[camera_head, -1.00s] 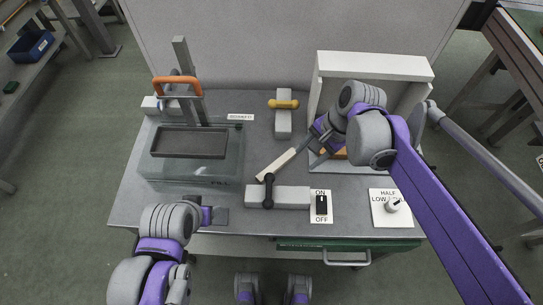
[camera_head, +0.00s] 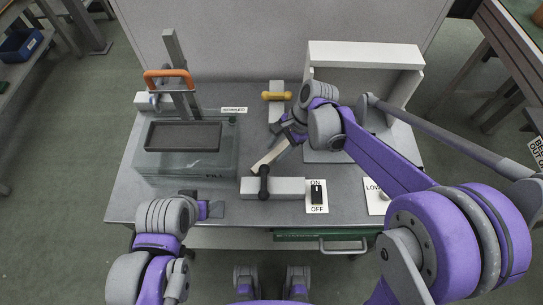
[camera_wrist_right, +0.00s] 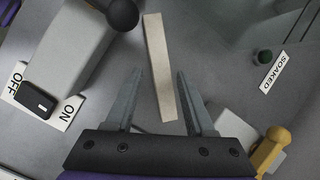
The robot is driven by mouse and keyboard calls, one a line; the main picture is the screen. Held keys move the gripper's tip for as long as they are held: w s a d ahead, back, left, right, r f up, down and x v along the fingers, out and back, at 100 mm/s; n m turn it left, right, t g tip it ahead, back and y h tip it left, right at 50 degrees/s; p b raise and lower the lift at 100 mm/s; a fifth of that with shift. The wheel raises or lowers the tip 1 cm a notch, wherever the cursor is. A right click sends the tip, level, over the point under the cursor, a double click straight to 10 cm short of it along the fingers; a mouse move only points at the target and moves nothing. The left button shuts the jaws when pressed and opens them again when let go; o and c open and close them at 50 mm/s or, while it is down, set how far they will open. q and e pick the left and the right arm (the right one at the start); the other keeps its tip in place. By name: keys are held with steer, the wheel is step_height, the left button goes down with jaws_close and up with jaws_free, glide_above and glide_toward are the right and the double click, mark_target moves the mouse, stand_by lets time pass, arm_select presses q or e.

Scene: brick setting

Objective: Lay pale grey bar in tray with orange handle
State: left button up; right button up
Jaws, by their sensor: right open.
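The pale grey bar (camera_head: 265,162) lies flat and slanted on the grey table, near the middle. In the right wrist view the bar (camera_wrist_right: 158,60) runs lengthwise from between the fingers outward. My right gripper (camera_wrist_right: 158,73) is open, with one finger on each side of the bar's near end; I cannot tell whether they touch it. In the head view the right gripper (camera_head: 285,136) is at the bar's upper right end. The dark shallow tray (camera_head: 183,137) sits at the top of a clear tank, in front of a post with an orange handle (camera_head: 168,75). My left gripper (camera_head: 212,209) is at the table's front left.
A block with a black-knobbed lever (camera_head: 285,188) and an ON/OFF switch (camera_head: 317,196) stand in front of the bar. A yellow-handled block (camera_head: 277,97) is behind it. A white open-fronted box (camera_head: 365,54) stands at right. The clear tank (camera_head: 180,168) has raised walls.

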mark_target(274, 156)
steer(key=shift+x, duration=1.1)
jaws_close()
step_height(274, 156, up, 10)
steer(key=shift+p, duration=0.3)
